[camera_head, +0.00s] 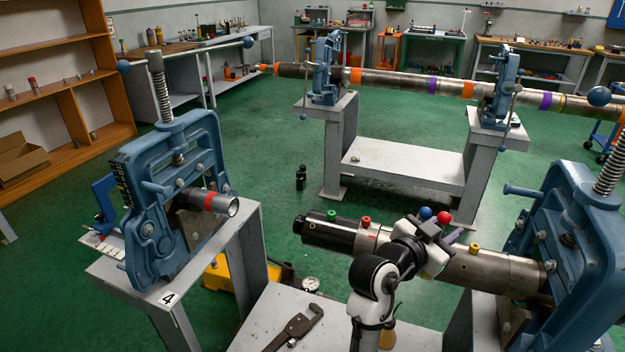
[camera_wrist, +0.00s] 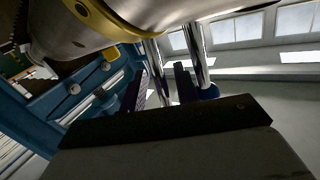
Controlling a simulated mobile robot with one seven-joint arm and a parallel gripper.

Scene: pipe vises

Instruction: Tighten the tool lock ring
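A long cylindrical tool is clamped in the right vise (camera_head: 578,250). It has a dark left end (camera_head: 318,233), a steel right part (camera_head: 495,272) and small green (camera_head: 331,215), red (camera_head: 365,221) and yellow (camera_head: 474,248) knobs. I cannot tell for sure which section is the lock ring. My gripper (camera_head: 452,238) is at the middle of the tool, covering part of it; blue and red balls show just above it.
A left vise (camera_head: 165,240) holds a short red-banded pipe (camera_head: 210,203) on a stand marked 4. A pipe wrench (camera_head: 295,328) lies on the low grey table (camera_head: 330,335). Behind, a long banded pipe (camera_head: 400,82) rests in two vises. Green floor between is mostly clear.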

